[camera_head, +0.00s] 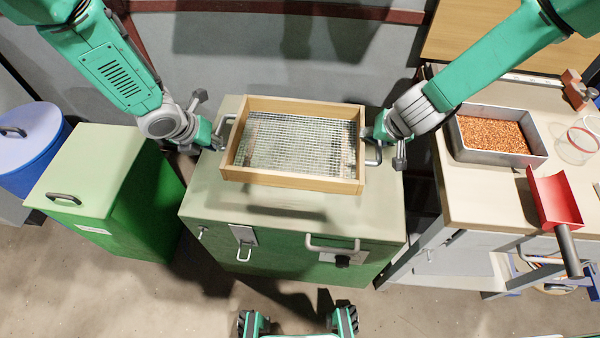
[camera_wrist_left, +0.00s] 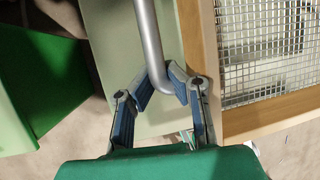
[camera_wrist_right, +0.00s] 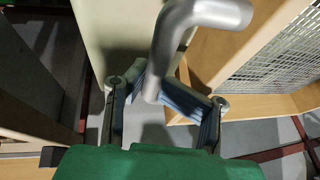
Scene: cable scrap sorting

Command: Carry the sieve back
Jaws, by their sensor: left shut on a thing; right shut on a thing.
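The sieve (camera_head: 292,184) is a wooden frame with a metal mesh and a bar handle on each short side. It is held over the green cabinet's pale top (camera_head: 235,225), with a shadow below its near edge. My left gripper (camera_head: 218,138) is shut on the sieve's left handle. The left wrist view shows its fingers (camera_wrist_left: 165,85) closed around the grey bar. My right gripper (camera_head: 374,137) is shut on the right handle, and the right wrist view shows its fingers (camera_wrist_right: 155,88) around that bar. The mesh looks empty of granules.
A workbench (camera_head: 475,195) on the right holds a metal tray of copper-coloured granules (camera_head: 495,135), a red scoop (camera_head: 552,200) and clear containers (camera_head: 575,147). A green bin (camera_head: 95,165) and a blue drum (camera_head: 30,135) stand on the left. A grey wall is behind.

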